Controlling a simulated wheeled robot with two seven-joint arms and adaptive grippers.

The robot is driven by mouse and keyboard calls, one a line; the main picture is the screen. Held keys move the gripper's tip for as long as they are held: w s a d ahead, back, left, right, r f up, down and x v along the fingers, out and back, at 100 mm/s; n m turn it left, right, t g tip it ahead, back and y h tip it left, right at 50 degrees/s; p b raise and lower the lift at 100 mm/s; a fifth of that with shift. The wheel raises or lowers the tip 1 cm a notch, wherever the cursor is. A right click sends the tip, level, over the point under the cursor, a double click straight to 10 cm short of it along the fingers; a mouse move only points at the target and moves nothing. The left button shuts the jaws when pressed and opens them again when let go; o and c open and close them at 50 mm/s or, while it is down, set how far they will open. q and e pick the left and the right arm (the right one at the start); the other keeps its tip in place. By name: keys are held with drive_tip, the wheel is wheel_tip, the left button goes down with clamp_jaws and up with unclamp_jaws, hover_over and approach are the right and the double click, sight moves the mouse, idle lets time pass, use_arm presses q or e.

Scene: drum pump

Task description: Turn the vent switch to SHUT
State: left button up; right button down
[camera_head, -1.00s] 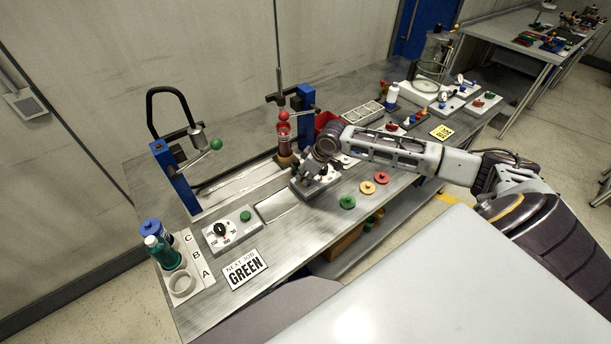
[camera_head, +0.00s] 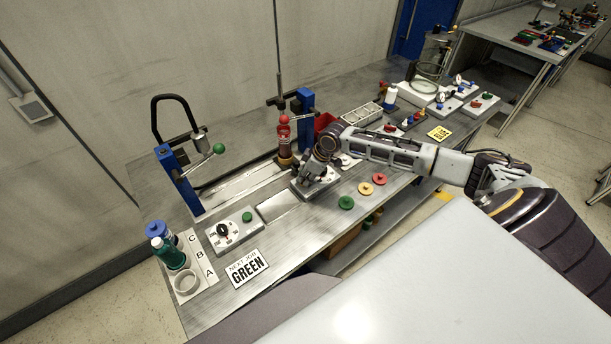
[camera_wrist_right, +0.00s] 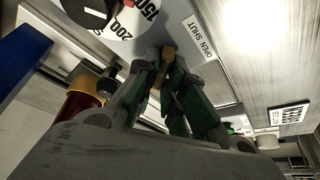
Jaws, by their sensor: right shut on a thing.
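My right gripper (camera_head: 309,179) is low over a pale panel (camera_head: 324,184) in the middle of the bench. In the right wrist view, its fingers (camera_wrist_right: 168,80) are shut on a small brass-coloured lever, the vent switch (camera_wrist_right: 167,58). A label reading OPEN SHUT (camera_wrist_right: 202,36) is on the panel beside the lever. The fingers hide part of the switch, so I cannot tell which word it points to. My left gripper is not in view.
A dial panel with a green button (camera_head: 246,217) is at the left. A red-topped pump bottle (camera_head: 284,138) stands behind my gripper. Green, yellow and red discs (camera_head: 365,188) lie along the front edge. A NEXT JOB GREEN card (camera_head: 247,268) lies at the front left.

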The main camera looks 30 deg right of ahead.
drive_tip(key=c, duration=1.5)
unclamp_jaws()
drive_tip(key=shift+r, duration=0.1)
drive_tip(key=v, duration=1.1)
drive_tip(key=shift+s+r, duration=0.15)
drive_tip(key=shift+r, duration=0.2)
drive_tip(key=shift+d, duration=0.15)
drive_tip(key=shift+s, duration=0.1)
